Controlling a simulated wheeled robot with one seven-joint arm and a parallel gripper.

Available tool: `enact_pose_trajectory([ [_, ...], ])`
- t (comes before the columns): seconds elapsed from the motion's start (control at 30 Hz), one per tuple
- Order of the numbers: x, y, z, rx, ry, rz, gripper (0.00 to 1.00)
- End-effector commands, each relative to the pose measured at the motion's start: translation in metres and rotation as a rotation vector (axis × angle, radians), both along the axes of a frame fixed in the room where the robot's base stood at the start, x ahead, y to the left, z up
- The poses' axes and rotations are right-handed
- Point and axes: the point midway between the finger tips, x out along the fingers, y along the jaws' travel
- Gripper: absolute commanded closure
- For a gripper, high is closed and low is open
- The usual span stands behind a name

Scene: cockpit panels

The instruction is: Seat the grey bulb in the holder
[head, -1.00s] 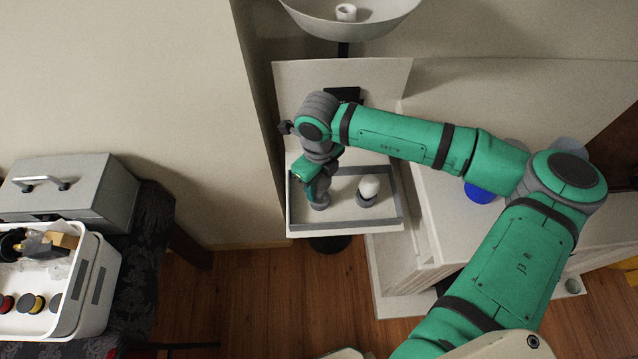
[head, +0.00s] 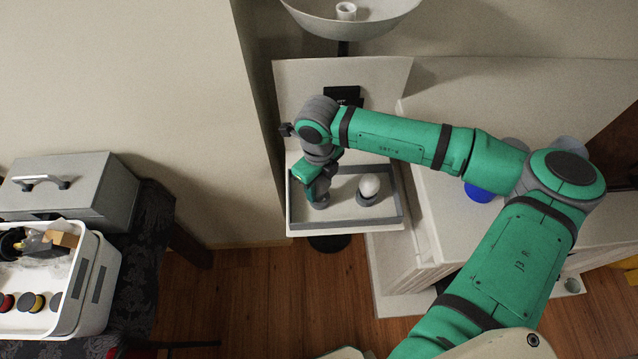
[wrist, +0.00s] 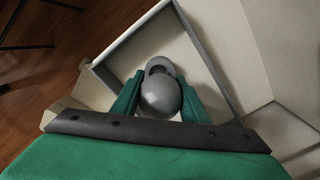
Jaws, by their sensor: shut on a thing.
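My gripper (head: 314,188) is low over the left part of a shallow grey-walled tray (head: 352,227). In the wrist view, its green fingers (wrist: 160,98) are shut on the grey bulb (wrist: 160,93), one on each side of its round end. A grey round part shows just beyond the bulb; I cannot tell whether the bulb still touches it. In the head view the gripper mostly hides the bulb. A white, socket-like cylinder (head: 346,11) stands in a pale bowl (head: 372,25) at the top; I cannot tell whether it is the holder.
A white bulb (head: 369,185) stands on a grey base in the tray, right of my gripper. A black box (head: 343,95) lies behind the tray. A white cabinet (head: 440,215) is at right. A metal case (head: 80,195) and white bin (head: 95,290) are at left.

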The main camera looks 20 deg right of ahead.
Motion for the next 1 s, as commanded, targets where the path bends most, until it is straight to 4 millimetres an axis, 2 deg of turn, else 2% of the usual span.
enact_pose_trajectory([
  [0.93, 0.000, 0.000, -0.020, 0.001, 0.000, 0.000, 0.82],
  [0.97, 0.000, 0.000, -0.020, 0.000, -0.001, 0.000, 0.53],
  [1.0, 0.000, 0.000, -0.020, 0.001, 0.000, 0.000, 0.44],
])
